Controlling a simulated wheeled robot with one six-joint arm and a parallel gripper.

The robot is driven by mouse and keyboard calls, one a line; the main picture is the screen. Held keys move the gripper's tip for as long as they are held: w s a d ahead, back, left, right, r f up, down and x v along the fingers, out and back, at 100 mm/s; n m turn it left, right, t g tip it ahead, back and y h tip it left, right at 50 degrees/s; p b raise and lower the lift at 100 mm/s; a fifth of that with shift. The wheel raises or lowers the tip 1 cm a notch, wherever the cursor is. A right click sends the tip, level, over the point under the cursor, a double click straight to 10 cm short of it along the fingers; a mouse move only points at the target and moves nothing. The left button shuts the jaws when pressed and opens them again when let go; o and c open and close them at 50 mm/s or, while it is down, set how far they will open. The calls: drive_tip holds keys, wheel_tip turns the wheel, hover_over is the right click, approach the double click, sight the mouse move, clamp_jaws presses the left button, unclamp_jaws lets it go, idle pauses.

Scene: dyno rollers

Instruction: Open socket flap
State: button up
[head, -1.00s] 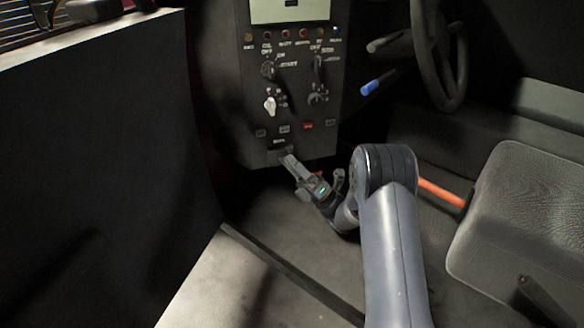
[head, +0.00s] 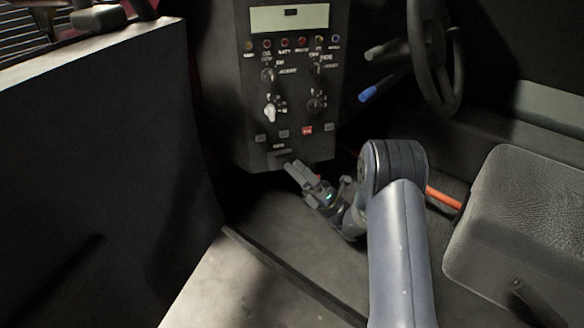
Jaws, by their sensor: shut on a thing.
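The dark socket flap (head: 280,156) is at the bottom edge of the black control panel in the head view, just under a small label. It appears to stand out a little from the panel, but it is small and dark, so its exact angle cannot be told. My gripper (head: 289,167) reaches up from the lower right and its fingertips meet the flap's lower edge. The gripper is shut on the flap. The fingers hide part of the flap and the socket behind it.
The control panel (head: 247,108) carries knobs, switches and lamps above the flap. A steering wheel (head: 436,55) and a blue-tipped lever (head: 368,94) are to the right. A seat (head: 520,215) stands at the right, a dark side wall (head: 100,170) at the left. Floor below is clear.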

drive_tip(key=shift+s+d+r, duration=0.25)
drive_tip(key=shift+d+r, duration=0.35)
drive_tip(key=shift+r, duration=0.05)
drive_tip(key=c, duration=0.9)
drive_tip(key=shift+s+d+f+b, duration=0.1)
drive_tip(key=shift+s+d+b, duration=0.85)
drive_tip(key=shift+d+b, duration=0.4)
drive_tip(key=shift+s+d+r+b, duration=0.1)
drive_tip(key=shift+s+d+b, duration=0.9)
drive_tip(key=shift+b, duration=0.5)
drive_tip(key=shift+s+d+f+b, duration=0.1)
drive_tip(key=shift+s+d+b, duration=0.8)
drive_tip(key=shift+d+b, duration=0.45)
drive_tip(key=shift+a, duration=0.15)
